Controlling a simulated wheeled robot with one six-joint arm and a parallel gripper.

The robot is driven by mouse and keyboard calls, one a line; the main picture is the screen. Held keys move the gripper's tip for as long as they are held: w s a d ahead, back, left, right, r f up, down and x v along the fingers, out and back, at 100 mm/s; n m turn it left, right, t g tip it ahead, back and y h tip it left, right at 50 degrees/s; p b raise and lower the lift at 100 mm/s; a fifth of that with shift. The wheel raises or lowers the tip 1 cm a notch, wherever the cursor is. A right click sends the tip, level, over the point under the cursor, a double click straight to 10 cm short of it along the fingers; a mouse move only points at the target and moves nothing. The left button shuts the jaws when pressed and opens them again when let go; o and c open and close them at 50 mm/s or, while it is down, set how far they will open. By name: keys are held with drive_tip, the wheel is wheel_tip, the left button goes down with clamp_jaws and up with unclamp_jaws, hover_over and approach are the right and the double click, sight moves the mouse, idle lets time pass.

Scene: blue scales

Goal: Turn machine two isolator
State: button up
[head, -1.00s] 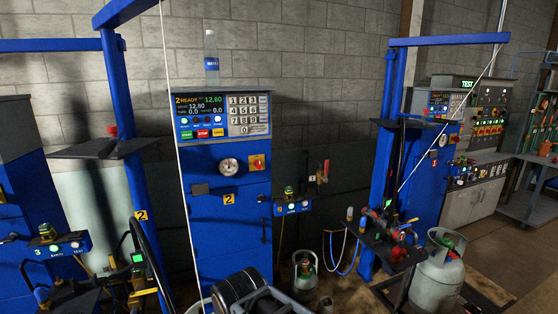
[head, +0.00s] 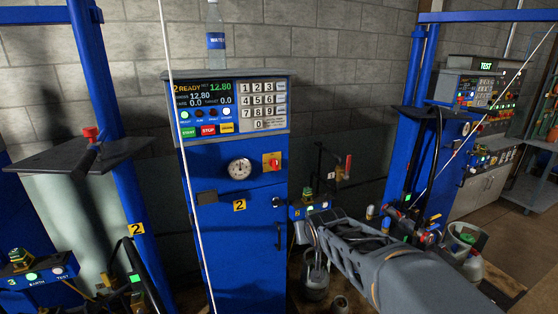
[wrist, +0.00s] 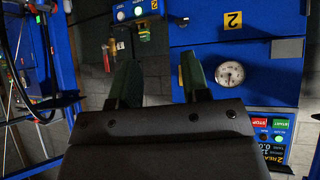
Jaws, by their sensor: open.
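Machine two is a blue cabinet (head: 237,240) with a yellow "2" label, which also shows upside down in the wrist view (wrist: 232,20). Its isolator (head: 271,162), a red knob on a yellow plate, sits right of the round gauge (head: 239,168). The knob's exact angle is too small to tell. In the head view my arm reaches in from the lower right, below and right of the isolator.
A control panel (head: 232,105) with keypad and coloured buttons tops the cabinet, with a water bottle (head: 215,30) above. A blue post (head: 105,130) stands left, another frame (head: 405,120) right. A thin pale cable crosses the cabinet's left side.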

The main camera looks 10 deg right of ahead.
drive_tip(key=w+r+t+y+p, duration=0.1)
drive_tip(key=w+r+t, duration=0.3)
drive_tip(key=w, duration=0.8)
drive_tip(key=n+t+y+p, duration=0.2)
drive_tip(key=t+y, duration=0.1)
drive_tip(key=t, duration=0.1)
approach(277, 164)
drive_tip(key=shift+n+y, duration=0.3)
drive_tip(key=w+p, duration=0.1)
drive_tip(key=w, duration=0.2)
drive_tip(key=w+a+p, duration=0.1)
drive_tip(key=w+p, duration=0.1)
drive_tip(key=w, duration=0.2)
drive_tip(key=w+p, duration=0.2)
drive_tip(key=w, duration=0.2)
drive_tip(key=shift+a+f, duration=0.1)
drive_tip(key=shift+a, duration=0.3)
clamp_jaws()
